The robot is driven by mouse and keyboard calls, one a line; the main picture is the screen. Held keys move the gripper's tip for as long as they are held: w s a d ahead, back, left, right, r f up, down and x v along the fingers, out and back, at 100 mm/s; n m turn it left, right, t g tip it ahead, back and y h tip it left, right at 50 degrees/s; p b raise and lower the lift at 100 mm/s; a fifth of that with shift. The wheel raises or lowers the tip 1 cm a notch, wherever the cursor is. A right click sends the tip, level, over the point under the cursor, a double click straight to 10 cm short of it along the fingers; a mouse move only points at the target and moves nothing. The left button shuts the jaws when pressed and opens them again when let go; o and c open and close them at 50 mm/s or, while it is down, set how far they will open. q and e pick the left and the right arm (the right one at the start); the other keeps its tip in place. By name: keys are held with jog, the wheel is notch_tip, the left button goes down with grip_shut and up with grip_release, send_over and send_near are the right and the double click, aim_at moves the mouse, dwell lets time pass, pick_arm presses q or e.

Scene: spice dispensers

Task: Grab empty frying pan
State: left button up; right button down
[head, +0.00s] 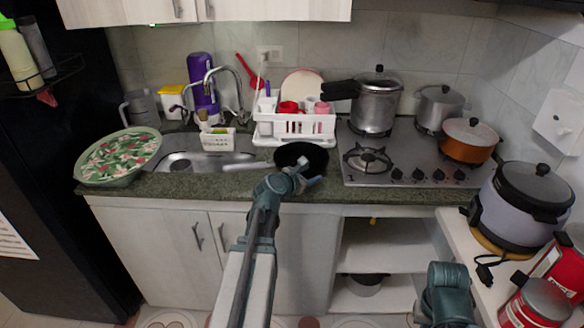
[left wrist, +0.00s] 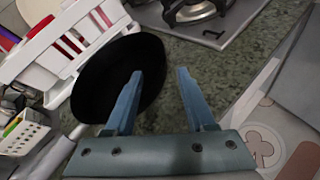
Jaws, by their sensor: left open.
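In the left wrist view, the pan's dark bowl (left wrist: 104,82) is at left of centre. My left gripper (head: 308,181) is at the pan's front right side, its fingers apart. In the left wrist view, the left finger overlaps the pan's rim and the right finger is over bare counter, with nothing seen held between the fingertips (left wrist: 160,74). Contact with the rim cannot be told.
A white dish rack (head: 292,127) stands close behind the pan. The gas stove (head: 415,160) with several pots is to the right. The sink (head: 205,161) and a floral tray (head: 118,157) are to the left. Part of my right arm shows at bottom right.

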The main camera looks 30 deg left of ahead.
aim_at(318, 170)
pick_arm(q)
jog(key=shift+x, duration=1)
jog(key=b+x, duration=0.1)
jog(key=x, duration=0.4)
jog(key=shift+w+d+r+b, duration=0.1)
jog(key=shift+b, duration=0.3)
jog(key=shift+r, duration=0.1)
jog(key=shift+c, duration=0.6)
grip_shut()
